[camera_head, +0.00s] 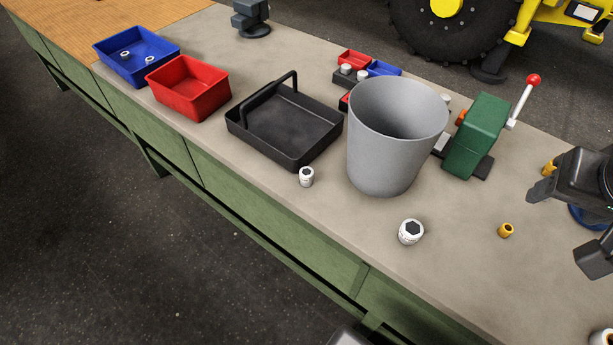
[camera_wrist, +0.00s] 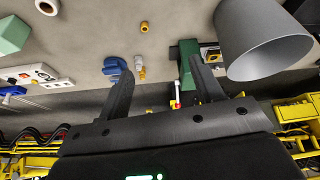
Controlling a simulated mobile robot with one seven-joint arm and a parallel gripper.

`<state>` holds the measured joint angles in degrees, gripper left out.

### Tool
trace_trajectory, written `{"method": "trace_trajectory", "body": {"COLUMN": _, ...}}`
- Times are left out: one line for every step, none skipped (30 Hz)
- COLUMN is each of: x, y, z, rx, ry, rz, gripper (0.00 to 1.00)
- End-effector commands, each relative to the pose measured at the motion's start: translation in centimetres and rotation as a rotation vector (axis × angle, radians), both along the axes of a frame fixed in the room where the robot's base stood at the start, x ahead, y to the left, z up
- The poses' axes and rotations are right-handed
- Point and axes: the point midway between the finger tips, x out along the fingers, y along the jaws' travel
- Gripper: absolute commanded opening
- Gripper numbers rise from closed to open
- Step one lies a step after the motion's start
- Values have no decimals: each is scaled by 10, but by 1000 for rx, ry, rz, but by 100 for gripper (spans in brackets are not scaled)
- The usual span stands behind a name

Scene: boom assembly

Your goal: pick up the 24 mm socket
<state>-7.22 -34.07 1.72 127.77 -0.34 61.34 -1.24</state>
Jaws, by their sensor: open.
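Several pale metal sockets stand on the bench in the head view: a small one (camera_head: 306,177) in front of the black tray, a larger one (camera_head: 411,231) in front of the grey bucket, and one cut off at the bottom right corner (camera_head: 603,337). I cannot read any size marks, so I cannot tell which is the 24 mm one. My gripper (camera_head: 562,228) is at the right edge, open, apart from these sockets. In the wrist view my gripper (camera_wrist: 161,65) has nothing between its fingers; a socket (camera_wrist: 47,7) shows at the top left.
The grey bucket (camera_head: 388,150), black tray (camera_head: 262,130), red bin (camera_head: 190,90) and blue bin (camera_head: 112,63) stand along the bench. A green press (camera_head: 477,135) with a red-knobbed lever stands behind. A brass fitting (camera_head: 505,231) stands near my gripper. The bench front right is mostly clear.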

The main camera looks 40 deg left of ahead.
Motion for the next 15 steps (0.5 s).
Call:
{"method": "trace_trajectory", "body": {"x": 12, "y": 16, "z": 4, "rx": -9, "ry": 17, "rz": 48, "gripper": 60}}
{"method": "trace_trajectory", "body": {"x": 18, "y": 25, "z": 7, "rx": -15, "ry": 26, "rz": 77, "gripper": 60}}
{"method": "trace_trajectory", "body": {"x": 27, "y": 38, "z": 11, "rx": -24, "ry": 37, "rz": 116, "gripper": 60}}
{"method": "trace_trajectory", "body": {"x": 33, "y": 49, "z": 13, "rx": -29, "ry": 45, "rz": 146, "gripper": 60}}
{"method": "trace_trajectory", "body": {"x": 38, "y": 61, "z": 16, "rx": -36, "ry": 54, "rz": 178, "gripper": 60}}
{"method": "trace_trajectory", "body": {"x": 46, "y": 77, "z": 18, "rx": -44, "ry": 67, "rz": 219, "gripper": 60}}
{"method": "trace_trajectory", "body": {"x": 52, "y": 89, "z": 20, "rx": -50, "ry": 74, "rz": 250, "gripper": 60}}
{"method": "trace_trajectory", "body": {"x": 57, "y": 102, "z": 21, "rx": -56, "ry": 83, "rz": 279, "gripper": 60}}
{"method": "trace_trajectory", "body": {"x": 63, "y": 119, "z": 23, "rx": -64, "ry": 95, "rz": 321, "gripper": 60}}
{"method": "trace_trajectory", "body": {"x": 66, "y": 133, "z": 23, "rx": -70, "ry": 103, "rz": 354, "gripper": 60}}
{"method": "trace_trajectory", "body": {"x": 70, "y": 147, "z": 24, "rx": -76, "ry": 111, "rz": 385, "gripper": 60}}
{"method": "trace_trajectory", "body": {"x": 74, "y": 165, "z": 24, "rx": -84, "ry": 123, "rz": 426, "gripper": 60}}
{"method": "trace_trajectory", "body": {"x": 77, "y": 180, "z": 23, "rx": -90, "ry": 131, "rz": 457, "gripper": 60}}
{"method": "trace_trajectory", "body": {"x": 79, "y": 194, "z": 23, "rx": -96, "ry": 139, "rz": 489, "gripper": 60}}
{"method": "trace_trajectory", "body": {"x": 81, "y": 214, "z": 21, "rx": -103, "ry": 150, "rz": 530, "gripper": 60}}
